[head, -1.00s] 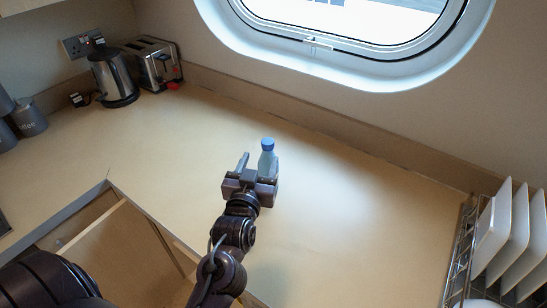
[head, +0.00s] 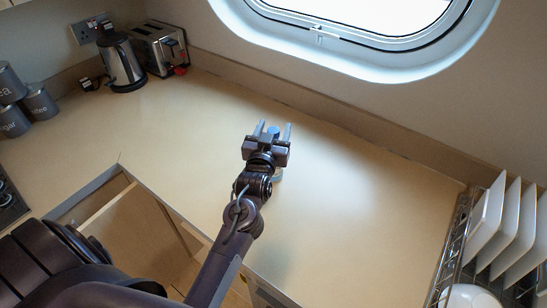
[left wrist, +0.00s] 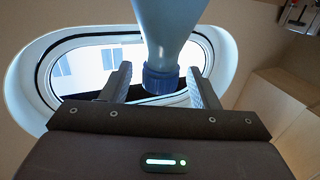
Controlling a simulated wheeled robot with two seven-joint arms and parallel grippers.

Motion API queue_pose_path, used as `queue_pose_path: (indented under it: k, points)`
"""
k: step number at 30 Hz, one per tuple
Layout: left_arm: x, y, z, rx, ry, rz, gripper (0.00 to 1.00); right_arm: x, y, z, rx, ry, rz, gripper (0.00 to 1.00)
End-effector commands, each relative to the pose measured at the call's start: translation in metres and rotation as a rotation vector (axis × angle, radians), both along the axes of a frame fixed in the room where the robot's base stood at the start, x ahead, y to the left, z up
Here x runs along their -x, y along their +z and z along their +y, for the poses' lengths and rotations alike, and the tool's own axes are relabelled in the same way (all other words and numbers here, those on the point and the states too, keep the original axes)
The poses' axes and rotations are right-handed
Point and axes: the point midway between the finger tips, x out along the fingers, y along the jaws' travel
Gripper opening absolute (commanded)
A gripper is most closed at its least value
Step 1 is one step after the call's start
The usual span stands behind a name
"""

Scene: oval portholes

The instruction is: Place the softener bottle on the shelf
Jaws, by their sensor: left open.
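The softener bottle is pale blue with a darker blue cap (head: 273,131) and stands on the counter (head: 350,210). In the head view my left gripper (head: 273,126) covers most of it; the cap shows between the fingers and a bit of the body shows below the gripper. In the left wrist view the bottle (left wrist: 169,30) appears cap-down between the two spread fingers (left wrist: 158,85), with gaps at both sides of the cap. My left gripper is open, with a finger on each side of the bottle. My right gripper is not in view. I cannot make out a shelf.
A kettle (head: 121,62) and toaster (head: 160,47) stand at the back left, beside grey canisters (head: 40,101). A rack with white plates (head: 487,228) stands at the right. An open drawer or cupboard (head: 130,230) lies at lower left. The counter's middle is clear.

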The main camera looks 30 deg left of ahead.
Motion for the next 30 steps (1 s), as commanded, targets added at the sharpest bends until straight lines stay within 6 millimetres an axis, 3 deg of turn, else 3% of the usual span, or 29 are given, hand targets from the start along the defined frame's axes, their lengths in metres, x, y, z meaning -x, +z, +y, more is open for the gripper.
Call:
queue_pose_path:
  k: [1, 14, 30]
  points:
    - [0.0001, -0.0002, 0.0, 0.0, 0.0, 0.0, 0.55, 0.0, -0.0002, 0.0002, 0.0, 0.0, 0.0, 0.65]
    - [0.0004, -0.0001, -0.0002, 0.0, 0.0, 0.001, 0.0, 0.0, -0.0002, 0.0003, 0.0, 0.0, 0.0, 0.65]
    - [0.0001, 0.0033, -0.0001, 0.0, 0.0, -0.004, 0.0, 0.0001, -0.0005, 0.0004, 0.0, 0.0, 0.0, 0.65]
